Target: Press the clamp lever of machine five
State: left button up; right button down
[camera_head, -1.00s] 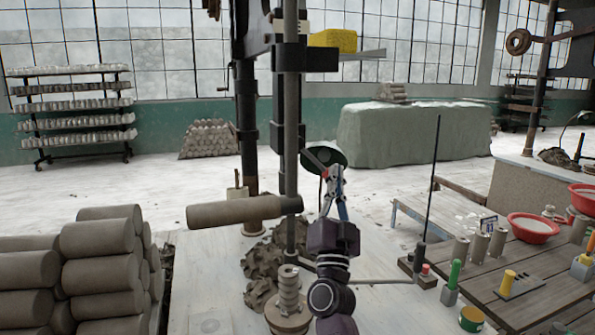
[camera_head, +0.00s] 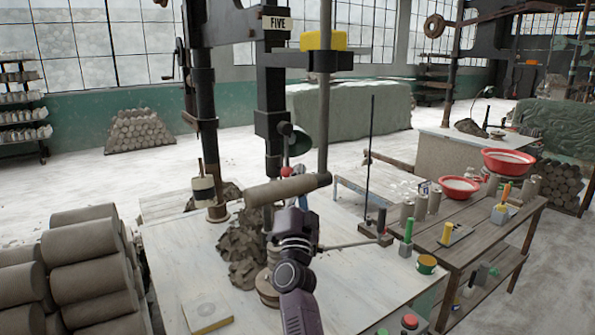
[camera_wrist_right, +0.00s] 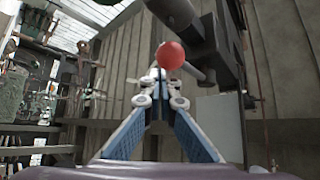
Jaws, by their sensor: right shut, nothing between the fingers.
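Machine five is the dark press (camera_head: 271,100) with the FIVE plate (camera_head: 277,24) near its top in the head view. A red ball knob (camera_head: 287,171) shows just above a horizontal clay roll (camera_head: 262,193); I take it for the clamp lever's end. In the right wrist view the red knob (camera_wrist_right: 170,55) sits large, right at the fingertips. My right gripper (camera_head: 302,203) is shut and empty, pointing up at the knob; its tips are partly hidden in the head view. Whether they touch the knob I cannot tell. My left gripper is out of view.
Clay trimmings (camera_head: 238,255) heap on the pale table (camera_head: 190,262) around the machine. Stacked clay rolls (camera_head: 85,245) stand at the left. A wooden bench (camera_head: 470,235) with red bowls and small tools is at the right. A yellow block (camera_head: 325,41) sits high by the post.

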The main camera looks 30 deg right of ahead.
jog(key=shift+a, duration=0.6)
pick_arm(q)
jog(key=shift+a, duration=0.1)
